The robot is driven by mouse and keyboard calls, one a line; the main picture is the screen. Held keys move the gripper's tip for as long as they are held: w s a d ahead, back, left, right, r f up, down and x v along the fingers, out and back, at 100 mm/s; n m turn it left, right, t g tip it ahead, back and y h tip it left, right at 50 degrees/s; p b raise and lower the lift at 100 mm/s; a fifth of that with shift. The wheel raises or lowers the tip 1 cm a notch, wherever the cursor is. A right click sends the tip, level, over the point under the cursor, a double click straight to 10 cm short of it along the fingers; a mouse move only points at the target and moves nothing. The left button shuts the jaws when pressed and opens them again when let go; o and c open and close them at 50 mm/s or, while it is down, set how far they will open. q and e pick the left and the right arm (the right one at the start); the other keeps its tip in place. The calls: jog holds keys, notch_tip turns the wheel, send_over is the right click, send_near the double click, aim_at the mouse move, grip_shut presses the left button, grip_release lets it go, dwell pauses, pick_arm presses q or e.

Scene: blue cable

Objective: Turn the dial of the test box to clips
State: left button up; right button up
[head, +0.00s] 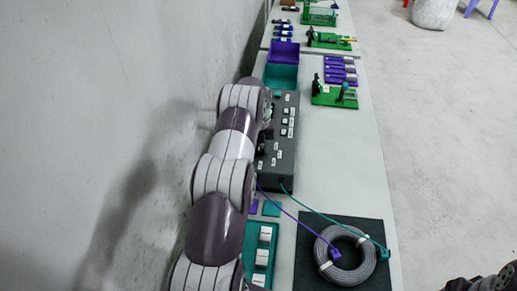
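The test box (286,158) is a long dark grey box with small white labels and several small switches on its top, lying along the left side of the table. My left arm comes up along the wall and covers the box's left edge. My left gripper (263,140) is a small dark shape at that edge, mostly hidden by my arm. Whether its fingers are open or touch anything cannot be seen. I cannot make out the dial; the label texts are too small to read.
A coil of grey cable (328,254) lies on a black mat (309,274). A purple and a green lead run from the box to clips at the coil. Purple (283,52) and teal bins (280,77) stand behind the box. The table (345,160) right of the box is clear.

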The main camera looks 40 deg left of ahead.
pick_arm(q)
jog(key=shift+r+p, duration=2.15)
jog(key=shift+r, duration=1.45)
jog(key=shift+f, duration=0.1)
